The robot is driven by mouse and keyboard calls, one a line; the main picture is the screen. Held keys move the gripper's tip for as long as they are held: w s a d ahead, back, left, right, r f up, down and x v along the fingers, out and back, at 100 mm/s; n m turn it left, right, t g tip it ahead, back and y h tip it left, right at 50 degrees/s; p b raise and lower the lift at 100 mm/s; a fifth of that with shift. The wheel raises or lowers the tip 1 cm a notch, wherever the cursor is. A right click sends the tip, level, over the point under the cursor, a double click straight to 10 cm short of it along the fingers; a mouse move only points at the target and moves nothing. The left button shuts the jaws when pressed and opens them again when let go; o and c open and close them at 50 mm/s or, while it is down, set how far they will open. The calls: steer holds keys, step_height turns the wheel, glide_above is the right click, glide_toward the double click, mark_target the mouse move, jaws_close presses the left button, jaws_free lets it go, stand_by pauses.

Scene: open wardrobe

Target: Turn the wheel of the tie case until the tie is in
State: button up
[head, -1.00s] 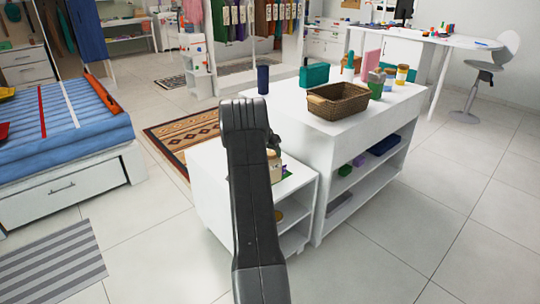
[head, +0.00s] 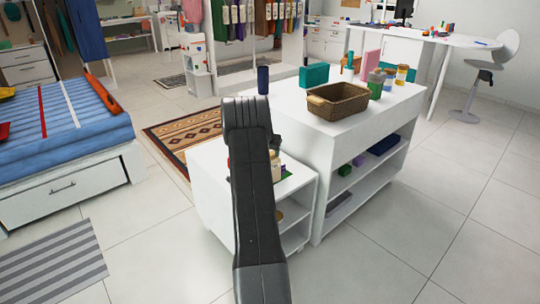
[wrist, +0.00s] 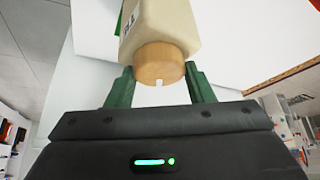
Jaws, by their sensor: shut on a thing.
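The tie case (wrist: 165,22) is a beige box with dark print on its side, seen from close up in the wrist view. In the head view my arm hides the gripper and most of the case; a beige part (head: 276,166) shows just right of the arm. I cannot make out the tie.
The low white cabinet (head: 208,190) is under my arm. The taller white island (head: 345,125) beside it carries a wicker basket (head: 338,101), a dark blue cup (head: 263,80), a teal box (head: 314,75) and several jars. The floor in front is clear.

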steer(key=shift+f+m+h+b, duration=0.3)
steer(key=shift+m+b, duration=0.2)
steer(key=shift+b, duration=0.1)
steer(key=shift+a+m+g+h+b, duration=0.1)
steer(key=shift+m+g+h+b, duration=0.35)
steer(key=shift+m, duration=0.45)
steer(key=shift+r+m+h, duration=0.2)
steer(key=shift+m+h, duration=0.15)
steer(key=shift+m, duration=0.75)
steer(key=m+p, duration=0.1)
steer(key=m+g+h+p, duration=0.1)
steer(key=m, duration=0.1)
steer(key=m+g+p, duration=0.1)
steer(key=shift+r+m+g, duration=0.25)
steer(key=shift+m, duration=0.15)
steer(key=m+p, duration=0.1)
steer(key=m+g+p, duration=0.1)
steer(key=shift+f+m+h, duration=0.2)
steer(key=shift+m+h, duration=0.1)
steer(key=shift+h, duration=0.1)
steer(key=o, duration=0.7)
steer(key=shift+c, duration=0.2)
